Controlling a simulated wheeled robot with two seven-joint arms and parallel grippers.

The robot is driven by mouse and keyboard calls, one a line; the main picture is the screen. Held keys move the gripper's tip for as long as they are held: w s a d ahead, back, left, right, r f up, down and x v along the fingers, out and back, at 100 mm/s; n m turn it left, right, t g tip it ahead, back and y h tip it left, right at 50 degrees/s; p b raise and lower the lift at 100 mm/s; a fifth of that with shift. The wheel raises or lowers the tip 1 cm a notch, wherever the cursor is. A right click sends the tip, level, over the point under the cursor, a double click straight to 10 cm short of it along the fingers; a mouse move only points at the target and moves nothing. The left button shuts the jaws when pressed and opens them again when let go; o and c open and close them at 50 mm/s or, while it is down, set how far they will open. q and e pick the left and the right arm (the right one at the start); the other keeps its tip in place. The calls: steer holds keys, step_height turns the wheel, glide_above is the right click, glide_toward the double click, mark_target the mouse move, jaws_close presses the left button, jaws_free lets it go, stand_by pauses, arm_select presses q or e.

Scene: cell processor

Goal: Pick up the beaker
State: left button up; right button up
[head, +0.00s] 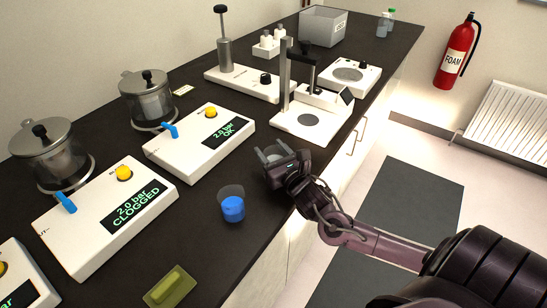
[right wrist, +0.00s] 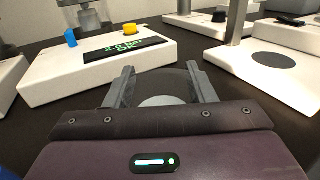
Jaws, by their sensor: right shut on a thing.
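My right gripper (head: 274,154) is over the dark bench near its front edge. In the right wrist view its two fingers (right wrist: 162,84) stand on either side of a clear, round vessel, seemingly a beaker (right wrist: 160,101), with a pale grey disc showing low inside it. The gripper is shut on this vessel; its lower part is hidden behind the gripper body. I cannot tell whether it touches the bench. Another clear beaker (head: 232,206) with blue contents stands upright on the bench, left of and nearer than the gripper. My left gripper is not in view.
White devices with green displays, one reading CLOGGED (head: 110,213) and one reading OK (head: 200,142), stand at left. A white stand with a round plate (head: 308,121) is behind the gripper.

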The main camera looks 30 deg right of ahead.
step_height(320, 180, up, 20)
stand_by(0.4)
